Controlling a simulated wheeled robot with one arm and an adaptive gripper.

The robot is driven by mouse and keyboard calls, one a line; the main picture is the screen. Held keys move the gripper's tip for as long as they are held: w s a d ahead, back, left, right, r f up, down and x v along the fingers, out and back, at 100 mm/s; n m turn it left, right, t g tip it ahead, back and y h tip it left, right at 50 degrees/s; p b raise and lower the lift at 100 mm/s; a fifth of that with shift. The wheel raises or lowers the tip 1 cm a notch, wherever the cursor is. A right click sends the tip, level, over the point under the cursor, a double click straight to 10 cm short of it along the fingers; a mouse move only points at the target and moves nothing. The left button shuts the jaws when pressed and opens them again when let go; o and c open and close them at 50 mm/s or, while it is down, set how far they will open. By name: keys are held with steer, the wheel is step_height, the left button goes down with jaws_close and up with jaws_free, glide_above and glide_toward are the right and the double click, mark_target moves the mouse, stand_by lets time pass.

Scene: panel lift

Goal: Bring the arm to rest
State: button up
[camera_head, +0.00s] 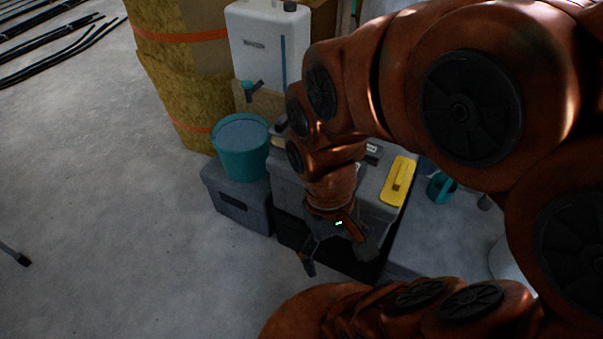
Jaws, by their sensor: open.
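My arm, orange-brown with black round caps, arches in from the right of the head view and bends down at the middle. My gripper (337,262) hangs at its end, pointing down, with its dark fingers spread apart. I see nothing between the fingers. It is in front of a grey and black toolbox (290,190), and I cannot tell whether it touches it. The arm hides part of the toolbox and what lies on it.
A teal bucket (241,150) stands on a grey box (237,198) left of the toolbox. A white water container (263,48) stands behind, beside yellow insulation rolls (185,95). A yellow float (398,181) lies on the toolbox. The concrete floor (110,200) at left is mostly clear.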

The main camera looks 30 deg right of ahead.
step_height(320, 180, up, 18)
steer(key=w+t+p, duration=0.1)
steer(key=p, duration=1.5)
steer(key=shift+p, duration=0.3)
